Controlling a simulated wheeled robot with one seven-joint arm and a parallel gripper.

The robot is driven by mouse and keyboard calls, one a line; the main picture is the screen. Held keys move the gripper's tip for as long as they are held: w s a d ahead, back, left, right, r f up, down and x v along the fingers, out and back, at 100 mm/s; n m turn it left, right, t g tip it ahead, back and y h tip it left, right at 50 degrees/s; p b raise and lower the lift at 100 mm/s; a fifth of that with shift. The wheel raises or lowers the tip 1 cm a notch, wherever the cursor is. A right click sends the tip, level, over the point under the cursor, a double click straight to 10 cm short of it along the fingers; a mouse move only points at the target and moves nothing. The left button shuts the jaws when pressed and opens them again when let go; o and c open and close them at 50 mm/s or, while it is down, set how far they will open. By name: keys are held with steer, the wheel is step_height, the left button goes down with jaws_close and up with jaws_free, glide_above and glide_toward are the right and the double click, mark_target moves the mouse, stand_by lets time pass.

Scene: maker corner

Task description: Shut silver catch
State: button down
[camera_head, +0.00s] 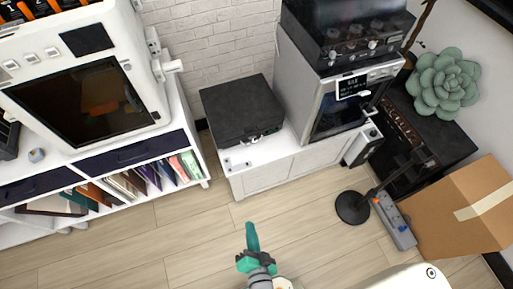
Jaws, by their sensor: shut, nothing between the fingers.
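A black case (242,105) lies with its lid down on a low white cabinet (262,182). Small silver fittings (253,138) show along its front edge; they are too small to tell which is the catch or whether it is open. My gripper (252,228), teal, is shut and empty. It is over the wooden floor in front of the cabinet, below the case in the picture and well apart from it.
A silver machine (345,95) with a display stands right of the case. A white-framed machine (85,100) stands on a shelf unit (130,155) at left. A round black stand base (352,207), a power strip (395,222) and a cardboard box (455,215) are at right. Floor before the cabinet is clear.

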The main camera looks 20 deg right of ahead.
mark_target(253, 139)
steer(key=w+d+f+m+g, duration=0.1)
steer(key=w+d+f+m, duration=0.3)
steer(key=w+f+m, duration=0.4)
steer(key=w+d+f+m+y, duration=0.1)
steer(key=w+d+f+m, duration=0.1)
steer(key=w+d+m, duration=0.3)
steer(key=w+d+f+m+g+y, duration=0.1)
steer(key=w+d+f+m, duration=0.1)
steer(key=w+d+m, duration=0.4)
steer(key=w+m, duration=0.5)
steer(key=w, duration=0.2)
steer(key=shift+w, duration=0.4)
steer(key=x, duration=1)
steer(key=shift+a+f, duration=0.1)
steer(key=shift+f, duration=0.05)
steer(key=shift+w+r, duration=0.9)
steer(key=shift+w, duration=0.05)
steer(key=shift+w+r, duration=0.45)
steer(key=shift+w, duration=0.05)
